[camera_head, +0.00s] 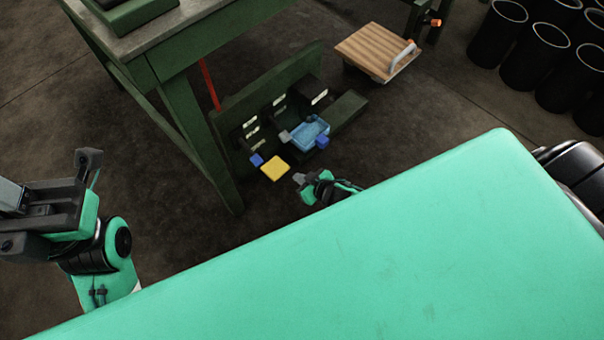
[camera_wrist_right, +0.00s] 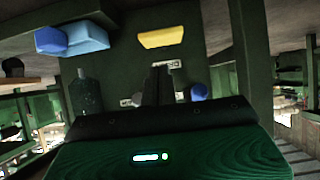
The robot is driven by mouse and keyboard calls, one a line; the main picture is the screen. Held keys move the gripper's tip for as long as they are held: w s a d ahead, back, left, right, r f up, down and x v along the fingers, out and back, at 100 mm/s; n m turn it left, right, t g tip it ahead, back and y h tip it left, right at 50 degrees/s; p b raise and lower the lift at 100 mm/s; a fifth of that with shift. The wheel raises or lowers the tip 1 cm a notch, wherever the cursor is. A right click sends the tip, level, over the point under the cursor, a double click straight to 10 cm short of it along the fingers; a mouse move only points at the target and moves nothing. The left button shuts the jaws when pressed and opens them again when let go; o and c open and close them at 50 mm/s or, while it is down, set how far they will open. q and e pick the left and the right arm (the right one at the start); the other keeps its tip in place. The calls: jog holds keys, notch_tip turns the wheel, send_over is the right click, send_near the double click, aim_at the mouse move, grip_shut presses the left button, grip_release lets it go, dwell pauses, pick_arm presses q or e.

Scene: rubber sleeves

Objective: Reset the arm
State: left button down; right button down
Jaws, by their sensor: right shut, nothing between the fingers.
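My right gripper (camera_head: 299,179) shows just past the edge of the teal surface in the head view, low over the dark floor. In the right wrist view its fingers (camera_wrist_right: 158,86) are together with nothing between them. My left gripper (camera_head: 40,205) is at the left edge of the head view, apart from any object; its fingers do not show clearly enough to tell open from shut.
A dark green rack (camera_head: 268,105) holds a yellow block (camera_head: 275,168), a light blue bin (camera_head: 311,134) and small blue pieces near my right gripper. A green table (camera_head: 172,55) stands left of it. A wooden-topped stand (camera_head: 374,50) and black cylinders (camera_head: 536,55) are farther back.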

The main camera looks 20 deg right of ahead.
jog(key=shift+s+d+r, duration=0.15)
jog(key=shift+s+r, duration=0.05)
jog(key=shift+s, duration=0.15)
dwell(0.4)
